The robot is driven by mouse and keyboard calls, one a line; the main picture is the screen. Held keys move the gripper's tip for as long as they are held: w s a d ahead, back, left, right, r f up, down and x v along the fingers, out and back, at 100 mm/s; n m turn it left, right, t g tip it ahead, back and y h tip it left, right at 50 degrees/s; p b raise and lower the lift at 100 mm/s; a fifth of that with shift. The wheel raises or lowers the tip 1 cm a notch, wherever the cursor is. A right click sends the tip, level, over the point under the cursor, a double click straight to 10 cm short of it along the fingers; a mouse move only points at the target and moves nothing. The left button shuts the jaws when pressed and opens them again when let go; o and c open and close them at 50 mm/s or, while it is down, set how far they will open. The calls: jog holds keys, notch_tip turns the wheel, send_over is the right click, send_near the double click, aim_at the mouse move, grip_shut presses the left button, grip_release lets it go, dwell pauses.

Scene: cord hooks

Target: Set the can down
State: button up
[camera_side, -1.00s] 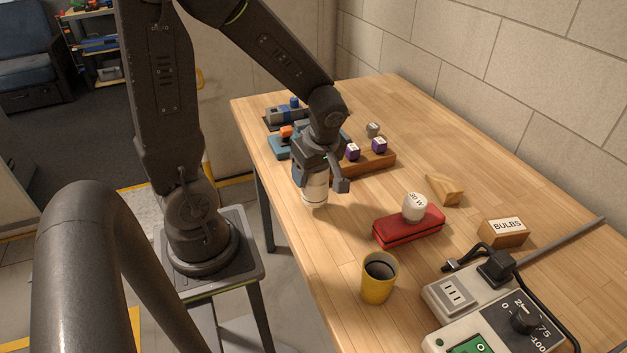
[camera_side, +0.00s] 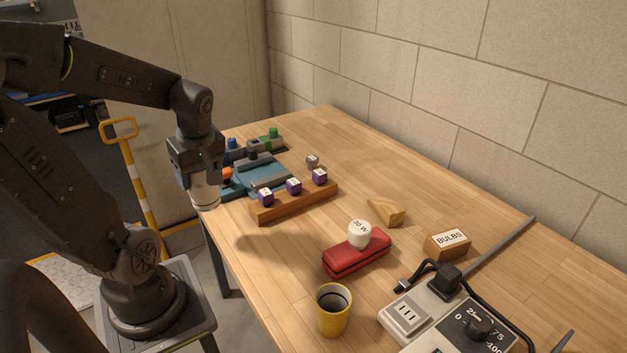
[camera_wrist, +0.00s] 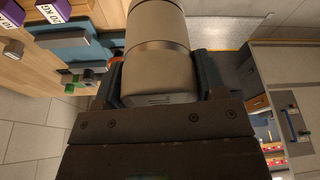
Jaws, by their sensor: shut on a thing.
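My gripper (camera_side: 202,180) is shut on a pale, cream-grey can (camera_side: 205,197). In the side view the can's lower end shows below the jaws, at the left edge of the wooden table (camera_side: 300,280). The can looks held up, apart from the tabletop, but its exact height is hard to tell. In the wrist view the can (camera_wrist: 157,60) fills the middle, between the two dark fingers (camera_wrist: 158,85). The fingers hide part of the can.
A wooden rack (camera_side: 295,201) with purple weights stands right of the gripper, before a blue device (camera_side: 262,172). A red case (camera_side: 356,256) bearing a white bulb (camera_side: 359,234), a yellow cup (camera_side: 334,310) and a power box (camera_side: 440,315) stand nearer.

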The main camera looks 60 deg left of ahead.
jog(key=w+a+m+t+h, duration=0.1)
jog(key=w+a+m, duration=0.2)
jog(key=w+m, duration=0.55)
jog(key=w+a+m+t+h, duration=0.15)
jog(key=w+m, duration=0.25)
jog(key=w, duration=1)
jog(key=w+a+m+t, duration=0.1)
jog(key=w+a+m, duration=0.35)
jog(key=w, duration=0.75)
jog(key=shift+m, duration=0.9)
jog(key=shift+w+d+f, duration=1.35)
jog(key=shift+d+f, duration=0.25)
jog(key=shift+f, duration=0.2)
jog(key=shift+w+d+f, duration=1.35)
jog(key=shift+d+f, duration=0.3)
jog(key=shift+f, duration=0.15)
jog(key=shift+w+d+f, duration=1.35)
jog(key=shift+d+f, duration=0.25)
jog(key=shift+f, duration=0.2)
jog(key=shift+f, duration=0.15)
jog(key=o, duration=1.1)
